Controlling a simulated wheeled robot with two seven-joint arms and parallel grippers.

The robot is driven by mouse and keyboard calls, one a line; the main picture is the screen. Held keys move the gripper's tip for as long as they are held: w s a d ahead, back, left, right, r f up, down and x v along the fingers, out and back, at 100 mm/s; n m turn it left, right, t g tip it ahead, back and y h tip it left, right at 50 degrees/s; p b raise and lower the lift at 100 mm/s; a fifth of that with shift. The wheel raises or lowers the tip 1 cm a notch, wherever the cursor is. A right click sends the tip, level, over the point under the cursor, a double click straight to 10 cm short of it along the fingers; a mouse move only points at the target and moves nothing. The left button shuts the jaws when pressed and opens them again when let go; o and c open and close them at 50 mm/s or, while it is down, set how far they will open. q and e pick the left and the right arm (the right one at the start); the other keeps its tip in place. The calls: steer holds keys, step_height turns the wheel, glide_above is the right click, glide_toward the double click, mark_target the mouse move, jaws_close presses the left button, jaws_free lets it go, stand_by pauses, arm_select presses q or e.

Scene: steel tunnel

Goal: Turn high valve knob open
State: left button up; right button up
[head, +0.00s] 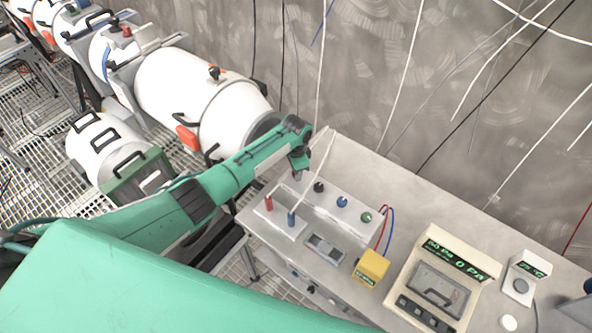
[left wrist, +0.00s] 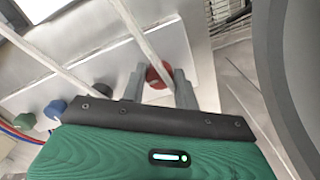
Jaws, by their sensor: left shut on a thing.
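A pale box on the bench carries a row of round knobs: black (head: 319,187), blue (head: 342,201) and green (head: 367,217). A red knob (left wrist: 158,72) sits at the end of this row. My left gripper (head: 298,172) reaches down to that end of the box. In the left wrist view the fingers of the left gripper (left wrist: 160,88) stand on either side of the red knob and are shut on it. In the head view the gripper mostly hides the red knob. No label naming the high valve is readable. My right gripper is not in view.
A small white block with red and blue upright handles (head: 291,219) stands in front of the knob box. A yellow box (head: 371,268), a pressure meter (head: 437,285) and a small display unit (head: 523,280) stand to the right. White cylinders (head: 200,95) line the wall behind. Thin cables hang nearby.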

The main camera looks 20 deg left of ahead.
arm_select(q)
steer(key=shift+w+r+m, duration=0.1)
steer(key=shift+m, duration=0.2)
steer(key=o, duration=1)
steer(key=shift+c, duration=0.2)
step_height(320, 180, up, 14)
steer(key=b, duration=0.3)
steer(key=shift+f, duration=0.2)
